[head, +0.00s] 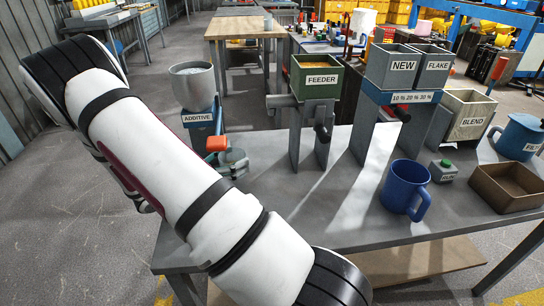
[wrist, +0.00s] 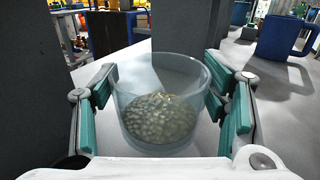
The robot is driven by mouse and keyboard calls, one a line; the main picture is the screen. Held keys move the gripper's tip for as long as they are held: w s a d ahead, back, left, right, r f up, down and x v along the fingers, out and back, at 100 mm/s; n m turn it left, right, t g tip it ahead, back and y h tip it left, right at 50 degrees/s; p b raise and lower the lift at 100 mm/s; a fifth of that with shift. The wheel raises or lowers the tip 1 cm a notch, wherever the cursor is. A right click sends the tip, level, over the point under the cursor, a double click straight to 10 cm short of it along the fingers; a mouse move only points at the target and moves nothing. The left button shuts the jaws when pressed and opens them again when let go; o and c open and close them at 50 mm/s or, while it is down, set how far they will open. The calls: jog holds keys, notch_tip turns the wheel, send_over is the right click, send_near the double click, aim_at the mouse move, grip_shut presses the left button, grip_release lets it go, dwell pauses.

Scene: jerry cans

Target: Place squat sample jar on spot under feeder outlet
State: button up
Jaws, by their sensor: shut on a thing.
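The squat sample jar (wrist: 160,115) is clear, with a heap of pale brownish-green pellets in its lower part. It sits between the teal finger pads of my gripper (wrist: 161,92) in the wrist view, and the gripper is shut on it. The jar looks roughly upright; I cannot tell whether its base touches the bench. The feeder (head: 318,78) is a green hopper on grey legs in the head view, with a grey pipe at its left. The spot under its outlet cannot be made out. My arm covers the left foreground of the head view, and I cannot make out my gripper there.
Dark grey uprights (wrist: 188,25) stand close beyond the jar. The additive hopper (head: 192,88) is left of the feeder; the NEW and FLAKE bins (head: 403,68) are right. A blue mug (head: 404,190) and brown tray (head: 507,187) stand on the grey bench (head: 300,215), whose front middle is clear.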

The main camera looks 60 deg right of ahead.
jog(key=b+x, duration=0.1)
jog(key=x, duration=1.2)
jog(key=shift+d+b, duration=0.4)
jog(key=shift+s+d+f, duration=0.1)
jog(key=shift+f, duration=0.05)
jog(key=shift+f+b, duration=0.65)
jog(key=shift+f, duration=1)
jog(key=shift+f, duration=0.2)
jog(key=o, duration=1.3)
jog(key=shift+c, duration=0.2)
